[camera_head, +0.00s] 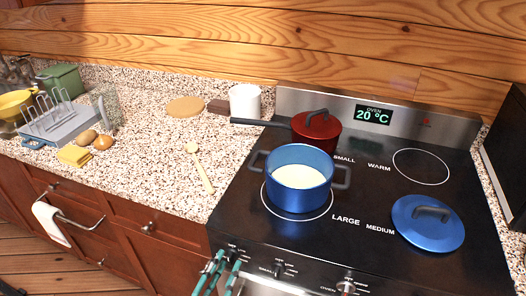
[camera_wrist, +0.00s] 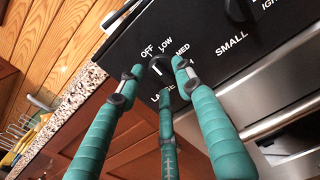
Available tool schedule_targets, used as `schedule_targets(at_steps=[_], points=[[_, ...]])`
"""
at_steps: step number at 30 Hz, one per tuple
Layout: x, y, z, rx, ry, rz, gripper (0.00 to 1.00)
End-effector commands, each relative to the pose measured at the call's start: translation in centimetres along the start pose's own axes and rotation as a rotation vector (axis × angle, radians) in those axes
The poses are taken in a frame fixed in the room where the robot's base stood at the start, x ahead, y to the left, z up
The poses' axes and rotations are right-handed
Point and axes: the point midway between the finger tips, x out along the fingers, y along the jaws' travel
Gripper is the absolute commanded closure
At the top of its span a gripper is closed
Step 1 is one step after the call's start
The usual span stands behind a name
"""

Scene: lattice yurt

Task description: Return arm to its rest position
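My gripper (camera_wrist: 160,78) shows in the wrist view as three teal fingers with grey joints. The fingertips are spread apart around a dark stove knob (camera_wrist: 159,68) marked OFF, LOW and MED. A gap shows between the left fingertip and the knob; whether any finger touches it I cannot tell. Nothing is held. In the head view my gripper (camera_head: 222,267) is at the bottom, in front of the stove's left front edge. The rest of my arm is not clearly visible.
The stove holds a blue pot (camera_head: 298,196) with pale contents, a red pan (camera_head: 317,130) and a blue lid (camera_head: 428,222). A white towel (camera_head: 50,223) hangs from a cabinet handle. An oven handle (camera_wrist: 290,118) is near my fingers.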

Motion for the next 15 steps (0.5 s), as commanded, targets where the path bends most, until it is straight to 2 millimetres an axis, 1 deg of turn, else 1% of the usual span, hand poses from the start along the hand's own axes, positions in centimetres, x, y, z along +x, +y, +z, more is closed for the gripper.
schedule_targets(at_steps=[3, 15], points=[[0.63, -0.01, 0.0, 0.003, 0.0, 0.0, 0.64], [0.48, 0.02, -0.01, 0.021, 0.0, 0.001, 0.64]])
